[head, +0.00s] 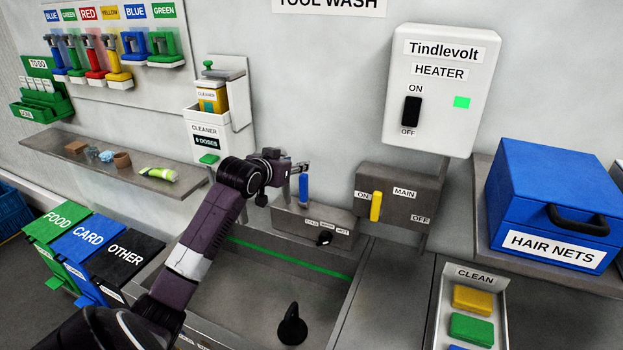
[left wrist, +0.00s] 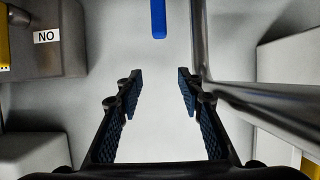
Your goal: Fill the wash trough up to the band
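The wash trough (head: 225,296) has a green band (head: 290,258) along its back wall; I see no water in it. A black plug (head: 292,327) stands on its floor; whether it seals a drain is unclear. A blue tap lever (head: 304,190) stands upright above the tap block (head: 290,217), which has a black cold-warm-hot knob (head: 324,238). My left gripper (head: 303,168) is open and empty by the lever's top. In the left wrist view its fingers (left wrist: 160,90) are apart, with the blue lever (left wrist: 159,18) ahead, not between them. My right gripper is out of view.
The yellow main lever (head: 376,206) stands beside ON. The heater (head: 442,90) has a black switch (head: 411,111) and a green light. A cleaner dispenser (head: 208,135) hangs left of my gripper. A blue hair-nets box (head: 548,195) and clean tray (head: 437,317) are right.

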